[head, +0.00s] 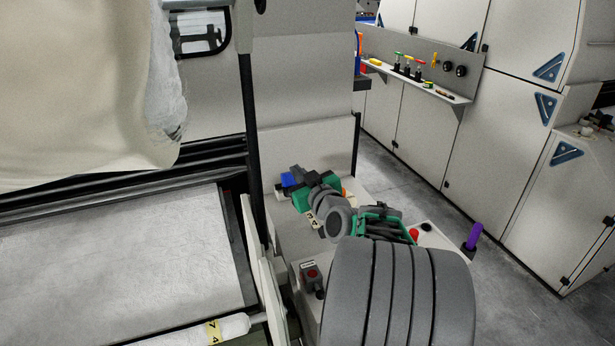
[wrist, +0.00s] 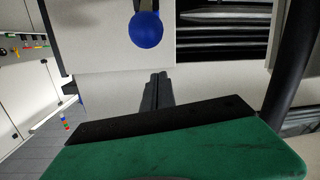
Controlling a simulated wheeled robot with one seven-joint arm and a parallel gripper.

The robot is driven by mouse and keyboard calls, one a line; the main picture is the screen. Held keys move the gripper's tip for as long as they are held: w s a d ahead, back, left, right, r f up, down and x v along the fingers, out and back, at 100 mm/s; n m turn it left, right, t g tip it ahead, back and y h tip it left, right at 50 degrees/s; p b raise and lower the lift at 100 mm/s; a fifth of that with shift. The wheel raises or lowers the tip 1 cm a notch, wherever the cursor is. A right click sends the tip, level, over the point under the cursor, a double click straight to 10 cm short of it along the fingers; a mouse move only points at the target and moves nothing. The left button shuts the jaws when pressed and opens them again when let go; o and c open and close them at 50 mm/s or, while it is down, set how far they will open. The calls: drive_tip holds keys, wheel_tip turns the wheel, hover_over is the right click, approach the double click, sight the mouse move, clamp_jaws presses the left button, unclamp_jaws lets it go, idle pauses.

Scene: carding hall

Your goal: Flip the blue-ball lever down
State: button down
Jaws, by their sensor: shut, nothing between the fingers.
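The blue ball (wrist: 146,30) is near the top of the wrist view, with a dark stem or bracket above it. That view looks inverted, so the ball sits at the lever's upper end. My gripper (wrist: 158,80) is shut and empty. Its dark fingers point toward the ball, with a visible gap in the picture. In the head view my gripper (head: 297,171) is above the pale machine ledge, beside the grey panel. A blue patch shows at its left there; I cannot tell whether it is the ball. My arm hides part of that area.
A wall shelf (head: 440,92) with coloured knobs is at the back right. A control box (head: 312,274) with a red button stands left of my arm. Dark rollers (head: 100,165) and a pale web are at left. Open floor (head: 400,180) lies beyond the ledge.

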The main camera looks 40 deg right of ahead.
drive_tip(key=s+f, duration=0.2)
drive_tip(key=f, duration=0.1)
drive_tip(key=shift+s+d+f, duration=0.1)
drive_tip(key=shift+d+f, duration=0.05)
drive_tip(key=shift+f, duration=0.1)
drive_tip(key=f+b, duration=0.1)
drive_tip(key=b, duration=0.2)
drive_tip(key=f+b, duration=0.1)
drive_tip(key=b, duration=0.1)
drive_tip(key=shift+s+f+t+b, duration=0.35)
drive_tip(key=shift+f+t+b, duration=0.05)
wheel_tip(320, 180, down, 6)
drive_tip(key=s+t+b, duration=0.2)
drive_tip(key=b, duration=1.4)
drive_tip(key=shift+s+a+h, duration=0.3)
drive_tip(key=shift+s+a, duration=0.05)
drive_tip(key=shift+a, duration=0.05)
